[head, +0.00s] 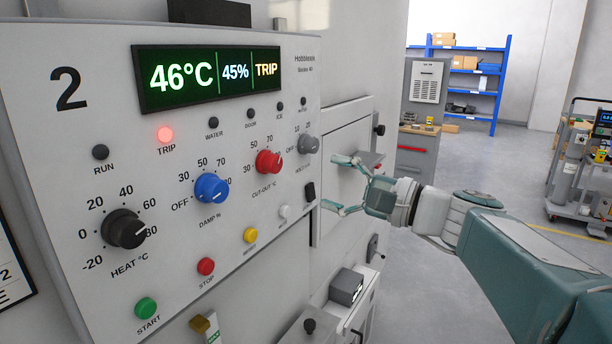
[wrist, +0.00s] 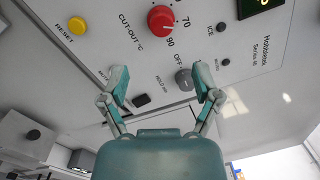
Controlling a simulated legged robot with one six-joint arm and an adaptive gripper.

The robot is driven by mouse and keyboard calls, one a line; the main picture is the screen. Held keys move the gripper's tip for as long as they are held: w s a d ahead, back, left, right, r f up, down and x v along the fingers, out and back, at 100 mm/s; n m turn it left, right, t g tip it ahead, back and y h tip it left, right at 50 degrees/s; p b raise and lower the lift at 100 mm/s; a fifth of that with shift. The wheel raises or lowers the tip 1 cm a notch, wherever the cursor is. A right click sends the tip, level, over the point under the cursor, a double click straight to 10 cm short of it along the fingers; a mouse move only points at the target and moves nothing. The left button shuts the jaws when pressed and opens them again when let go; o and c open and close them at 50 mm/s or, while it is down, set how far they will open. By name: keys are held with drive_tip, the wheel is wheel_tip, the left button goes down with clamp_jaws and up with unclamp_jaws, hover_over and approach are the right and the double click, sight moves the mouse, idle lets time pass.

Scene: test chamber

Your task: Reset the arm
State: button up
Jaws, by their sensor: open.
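My gripper (head: 338,184) is open and empty, at the right end of the control panel (head: 130,255) in the head view. In the wrist view my gripper (wrist: 163,84) has its two fingers spread towards the panel, with the grey HOLD knob (wrist: 184,79) showing between them. I cannot tell that it touches anything. My arm reaches in from the lower right. The red CUT-OUT knob (head: 268,162) and the yellow RESET button (head: 250,235) are on the panel. The red TRIP lamp (head: 165,134) is lit, and the display (head: 210,77) reads 46°C, 45% and TRIP.
The panel also carries a blue DAMP knob (head: 211,188), a black HEAT knob (head: 124,229), a red STOP button (head: 206,266) and a green START button (head: 146,307). A blue shelf (head: 468,85) and a trolley (head: 585,165) stand far off at the right. Open floor lies between.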

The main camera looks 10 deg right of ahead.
drive_tip(key=shift+s+d, duration=0.2)
drive_tip(key=shift+d, duration=0.05)
drive_tip(key=s+a+f+n+g+h, duration=0.2)
drive_tip(key=s+f+g+h, duration=0.1)
drive_tip(key=s+f, duration=0.3)
drive_tip(key=s+a+f+n+g+h, duration=0.2)
drive_tip(key=s+f+n+h, duration=0.15)
drive_tip(key=f, duration=0.45)
drive_tip(key=s+d+f+n+h, duration=0.6)
drive_tip(key=s+d+f+h, duration=0.2)
drive_tip(key=s+d+f, duration=0.1)
drive_tip(key=shift+f+h, duration=0.25)
drive_tip(key=shift+h, duration=0.1)
